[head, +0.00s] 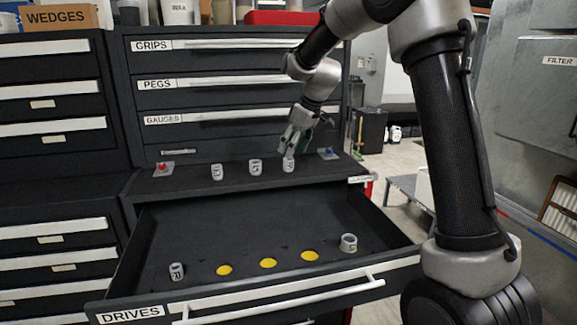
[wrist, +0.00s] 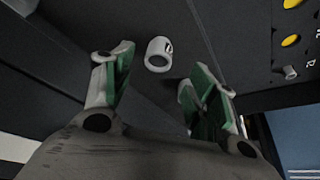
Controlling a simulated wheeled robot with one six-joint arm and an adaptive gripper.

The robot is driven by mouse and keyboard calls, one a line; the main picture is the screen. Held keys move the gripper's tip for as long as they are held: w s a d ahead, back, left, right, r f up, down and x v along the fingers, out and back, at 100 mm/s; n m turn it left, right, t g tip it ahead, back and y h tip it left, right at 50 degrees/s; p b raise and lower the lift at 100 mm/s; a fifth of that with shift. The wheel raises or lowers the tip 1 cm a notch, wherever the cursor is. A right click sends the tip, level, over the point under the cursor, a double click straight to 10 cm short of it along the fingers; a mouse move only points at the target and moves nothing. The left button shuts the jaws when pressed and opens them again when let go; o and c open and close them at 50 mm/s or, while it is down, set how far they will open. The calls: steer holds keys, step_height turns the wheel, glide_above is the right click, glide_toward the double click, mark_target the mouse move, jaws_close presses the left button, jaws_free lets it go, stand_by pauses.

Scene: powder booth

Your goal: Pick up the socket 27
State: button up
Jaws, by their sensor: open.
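Three light grey sockets stand upright on the dark ledge (head: 180,186) above the open drawer: a left one (head: 217,172), a middle one (head: 255,167) and a right one (head: 289,166). Their numbers are too small to read, so I cannot tell which is socket 27. My gripper (head: 291,150) is just above the right socket, pointing down. In the wrist view my gripper (wrist: 160,72) is open, with green-padded fingers apart. One socket (wrist: 157,56) shows in the gap toward the fingertips, and nothing is held.
The open DRIVES drawer (head: 240,291) holds a left socket (head: 177,272), a right socket (head: 349,243) and three yellow spots between them. A red-knobbed piece (head: 163,168) and a blue-knobbed piece (head: 328,153) sit on the ledge. Shut drawers (head: 205,88) rise behind.

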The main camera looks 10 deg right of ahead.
mark_target(288, 164)
steer(key=x, duration=0.6)
steer(key=shift+d+f, duration=0.1)
steer(key=shift+f, duration=0.05)
steer(key=c, duration=1.2)
